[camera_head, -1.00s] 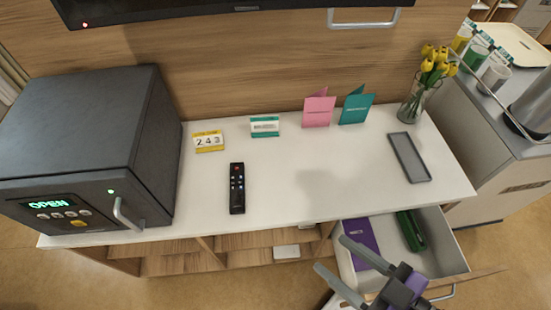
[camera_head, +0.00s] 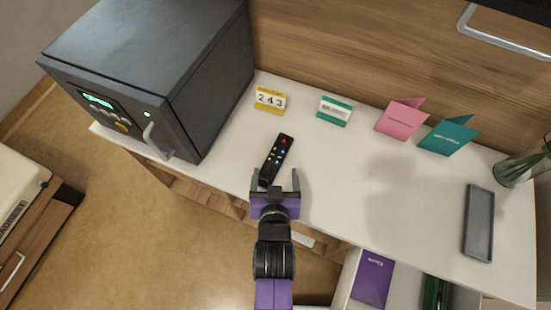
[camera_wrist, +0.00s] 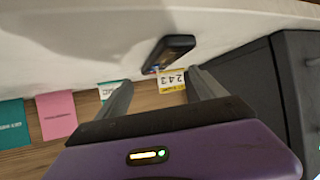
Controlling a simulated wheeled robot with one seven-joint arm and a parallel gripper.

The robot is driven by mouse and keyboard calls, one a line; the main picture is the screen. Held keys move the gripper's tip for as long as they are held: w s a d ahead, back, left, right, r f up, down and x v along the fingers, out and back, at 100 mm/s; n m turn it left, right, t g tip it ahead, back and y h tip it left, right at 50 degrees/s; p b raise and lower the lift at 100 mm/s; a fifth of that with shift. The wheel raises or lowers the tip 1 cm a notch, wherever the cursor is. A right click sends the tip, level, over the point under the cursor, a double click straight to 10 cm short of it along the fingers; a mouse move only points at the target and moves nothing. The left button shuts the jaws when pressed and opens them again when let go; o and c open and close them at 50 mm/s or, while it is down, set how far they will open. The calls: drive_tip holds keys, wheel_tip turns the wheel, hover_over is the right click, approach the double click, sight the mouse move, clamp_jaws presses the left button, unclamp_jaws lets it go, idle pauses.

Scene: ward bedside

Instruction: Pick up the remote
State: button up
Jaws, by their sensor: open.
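The black remote (camera_head: 276,158) lies on the white countertop (camera_head: 345,195), at a slant, with its near end close to the counter's front edge. My gripper (camera_head: 276,178) is open and empty. In the head view its two fingers point at the remote's near end, one to each side of it. In the wrist view the remote (camera_wrist: 168,52) appears ahead of the gap between the fingers (camera_wrist: 160,88), with clear space between. I cannot tell how high the fingers are above the counter.
A dark safe (camera_head: 150,75) stands at the left. Behind the remote are a yellow number card (camera_head: 270,99), a teal-and-white card (camera_head: 334,110), and pink (camera_head: 401,117) and teal (camera_head: 447,135) folded cards. A grey tray (camera_head: 479,222) lies right. An open drawer holds a purple book (camera_head: 372,279).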

sight(275, 157)
drive_tip(key=shift+p+x, duration=0.45)
drive_tip(key=shift+x, duration=2.85)
clamp_jaws()
